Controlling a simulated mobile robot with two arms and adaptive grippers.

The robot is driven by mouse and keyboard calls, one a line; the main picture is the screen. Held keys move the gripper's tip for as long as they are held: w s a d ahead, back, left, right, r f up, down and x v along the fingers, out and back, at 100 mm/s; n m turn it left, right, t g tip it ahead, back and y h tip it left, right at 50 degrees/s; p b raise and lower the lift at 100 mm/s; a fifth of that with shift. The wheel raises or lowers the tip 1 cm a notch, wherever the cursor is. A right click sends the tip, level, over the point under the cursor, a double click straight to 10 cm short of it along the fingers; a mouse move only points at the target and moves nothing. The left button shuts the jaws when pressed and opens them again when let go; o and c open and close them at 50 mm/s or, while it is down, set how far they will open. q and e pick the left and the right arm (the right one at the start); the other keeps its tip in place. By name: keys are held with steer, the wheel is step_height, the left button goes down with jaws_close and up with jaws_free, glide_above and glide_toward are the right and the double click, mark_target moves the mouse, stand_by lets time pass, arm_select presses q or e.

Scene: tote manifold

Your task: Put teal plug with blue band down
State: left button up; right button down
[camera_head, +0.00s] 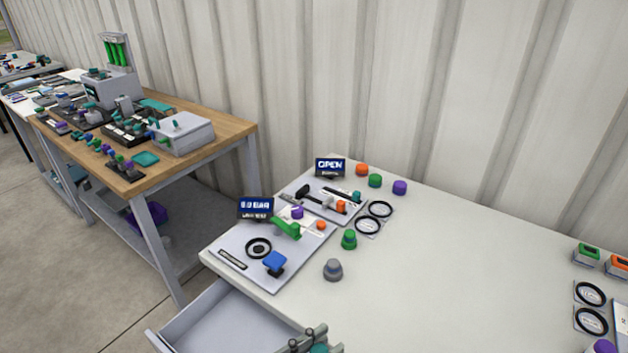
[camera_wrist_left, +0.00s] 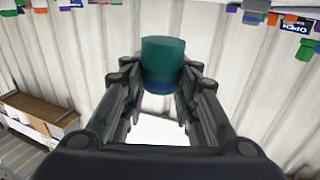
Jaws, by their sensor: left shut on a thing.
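The teal plug with blue band (camera_wrist_left: 162,58) is between the fingers of my left gripper (camera_wrist_left: 160,82) in the left wrist view, its blue band close to the fingers. The gripper is shut on it. In the head view my left gripper (camera_head: 309,338) shows at the bottom edge, over the front of the white table (camera_head: 440,270), with a bit of the teal plug (camera_head: 319,349) visible. Most of the gripper is cut off there. My right gripper is not in view.
A manifold board with a blue handle (camera_head: 275,262) and a green handle (camera_head: 286,228) stands at the table's left. A grey plug (camera_head: 333,270) and a green plug (camera_head: 349,239) stand beside it. An open drawer (camera_head: 225,320) juts out in front. The table's middle is clear.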

mark_target(318, 346)
arm_select(q)
steer(key=r, duration=0.1)
steer(key=r+n+t+y, duration=0.1)
steer(key=r, duration=0.1)
steer(key=r+n+t+y, duration=0.1)
steer(key=r, duration=0.1)
steer(key=shift+w+a, duration=0.3)
steer(key=shift+w, duration=0.1)
steer(key=s+a+n+t+y, duration=0.1)
steer(key=a+n+t+y, duration=0.4)
steer(key=a, duration=1.5)
steer(key=n+y, duration=0.3)
steer(key=y, duration=0.4)
steer(key=shift+s+f+n+y, duration=0.2)
steer(key=shift+n+y, duration=0.1)
steer(key=shift+n, duration=0.1)
steer(key=shift+d, duration=0.1)
